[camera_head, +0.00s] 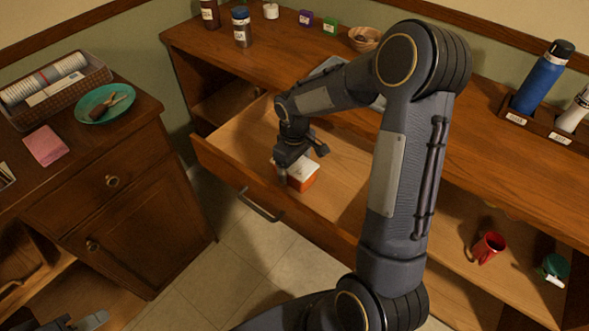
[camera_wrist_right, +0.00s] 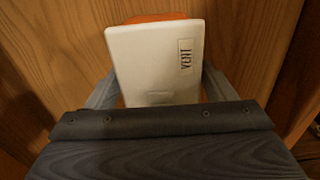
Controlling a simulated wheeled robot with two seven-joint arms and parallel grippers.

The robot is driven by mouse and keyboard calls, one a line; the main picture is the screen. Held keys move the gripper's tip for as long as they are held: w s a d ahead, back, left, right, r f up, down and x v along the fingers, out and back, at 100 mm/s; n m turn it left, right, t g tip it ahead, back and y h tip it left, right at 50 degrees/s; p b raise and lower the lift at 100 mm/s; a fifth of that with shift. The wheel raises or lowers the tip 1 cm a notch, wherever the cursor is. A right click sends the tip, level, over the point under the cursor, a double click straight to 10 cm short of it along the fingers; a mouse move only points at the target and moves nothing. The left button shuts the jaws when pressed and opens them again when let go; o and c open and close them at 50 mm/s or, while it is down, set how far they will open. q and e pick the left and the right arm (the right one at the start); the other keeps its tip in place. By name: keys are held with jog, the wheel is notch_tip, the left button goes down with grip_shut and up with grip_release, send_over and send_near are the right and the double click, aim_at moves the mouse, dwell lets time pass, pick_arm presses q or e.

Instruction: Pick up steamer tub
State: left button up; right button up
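The steamer tub (camera_head: 301,174) is a small orange box with a white lid, lying in the pulled-out wooden drawer. In the right wrist view its white lid (camera_wrist_right: 155,60), marked VENT, faces the camera. My right gripper (camera_head: 303,164) is down in the drawer at the tub, with its fingers spread on either side of it. In the right wrist view the fingers (camera_wrist_right: 160,90) flank the lid; their tips are partly hidden, and no firm contact is clear. Part of my left gripper (camera_head: 88,321) shows at the bottom left; its opening is not clear.
The drawer (camera_head: 345,190) is otherwise bare where visible, with walls around the tub. The counter (camera_head: 270,45) behind holds jars, small boxes and a bowl (camera_head: 365,39). A cabinet with a green plate (camera_head: 92,111) stands left.

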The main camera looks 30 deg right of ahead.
jog(key=c, duration=0.8)
